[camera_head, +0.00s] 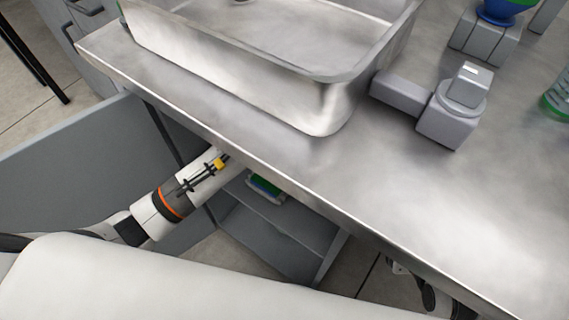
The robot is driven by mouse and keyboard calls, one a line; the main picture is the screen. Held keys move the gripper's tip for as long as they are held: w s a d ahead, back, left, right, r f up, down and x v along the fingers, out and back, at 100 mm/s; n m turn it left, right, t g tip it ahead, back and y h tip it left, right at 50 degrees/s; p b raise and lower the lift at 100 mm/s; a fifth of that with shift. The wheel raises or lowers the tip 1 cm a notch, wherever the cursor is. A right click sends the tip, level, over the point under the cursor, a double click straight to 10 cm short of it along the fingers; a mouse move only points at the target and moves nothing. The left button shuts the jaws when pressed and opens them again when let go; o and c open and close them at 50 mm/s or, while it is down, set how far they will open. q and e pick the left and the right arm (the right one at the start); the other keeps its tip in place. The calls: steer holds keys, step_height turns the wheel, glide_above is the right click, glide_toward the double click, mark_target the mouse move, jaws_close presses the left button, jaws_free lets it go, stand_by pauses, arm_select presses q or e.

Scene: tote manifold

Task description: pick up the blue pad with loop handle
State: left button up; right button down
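A small green item with blue and white edges (265,187) lies on a grey shelf under the table; it is partly hidden, and I cannot tell whether it is the pad. No loop handle is clear to see.
A steel tray (225,72) stands on the metal table (470,215). Grey fixture blocks (445,118) stand right of it, and a clear green-based container (557,98) at the right edge. The grey shelf unit (275,240) is below. The table's front right is clear.

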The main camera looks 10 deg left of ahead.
arm_select(q)
jaws_close()
stand_by(0.5)
